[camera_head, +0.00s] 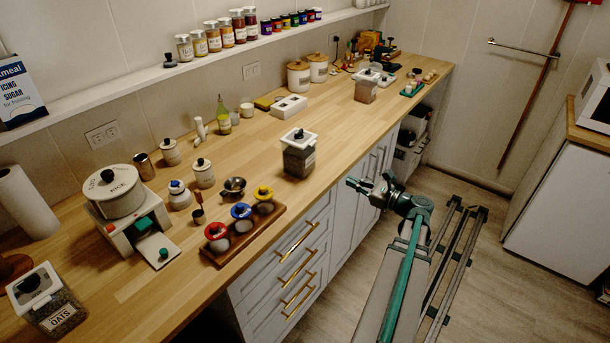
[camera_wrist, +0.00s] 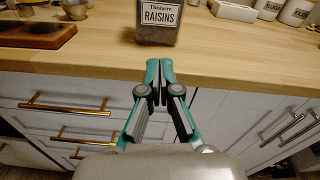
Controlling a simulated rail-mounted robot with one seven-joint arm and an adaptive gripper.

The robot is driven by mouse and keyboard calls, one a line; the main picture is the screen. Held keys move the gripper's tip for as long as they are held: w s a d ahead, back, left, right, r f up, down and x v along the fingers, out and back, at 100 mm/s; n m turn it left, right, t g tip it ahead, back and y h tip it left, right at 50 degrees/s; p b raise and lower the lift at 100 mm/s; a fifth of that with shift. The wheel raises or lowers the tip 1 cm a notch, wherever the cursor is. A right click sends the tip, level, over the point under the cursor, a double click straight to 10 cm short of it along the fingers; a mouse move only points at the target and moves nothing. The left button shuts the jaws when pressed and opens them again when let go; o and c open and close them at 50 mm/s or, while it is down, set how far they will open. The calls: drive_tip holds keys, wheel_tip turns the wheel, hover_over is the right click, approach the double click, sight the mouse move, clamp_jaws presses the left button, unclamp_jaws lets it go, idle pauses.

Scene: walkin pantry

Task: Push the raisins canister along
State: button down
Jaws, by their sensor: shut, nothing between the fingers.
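The raisins canister (camera_head: 299,155) is a clear square jar of dark raisins with a white lid and black knob. It stands upright on the wooden counter (camera_head: 335,128), near the front edge. In the wrist view, the canister (camera_wrist: 158,22) shows its "RAISINS" label at the top middle, and its top is cut off. My gripper (camera_wrist: 154,64) is shut and empty, with its fingertips at the counter's front edge, pointing at the canister and apart from it. In the head view, my gripper (camera_head: 353,184) is in front of the counter, to the right of the canister.
A wooden rack (camera_head: 243,235) with red, blue and yellow-lidded jars stands left of the canister. A white tray (camera_head: 289,106) lies behind it. Another clear canister (camera_head: 366,88) stands farther right along the counter. The counter between the two canisters is clear. Drawers with brass handles (camera_head: 297,242) are below.

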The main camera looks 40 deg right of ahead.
drive_tip(key=m+p, duration=0.2)
drive_tip(key=p, duration=0.3)
approach(312, 161)
drive_tip(key=x, duration=0.6)
drive_tip(key=shift+w+a, duration=0.25)
drive_tip(key=shift+w, duration=0.3)
drive_tip(key=shift+f, duration=0.1)
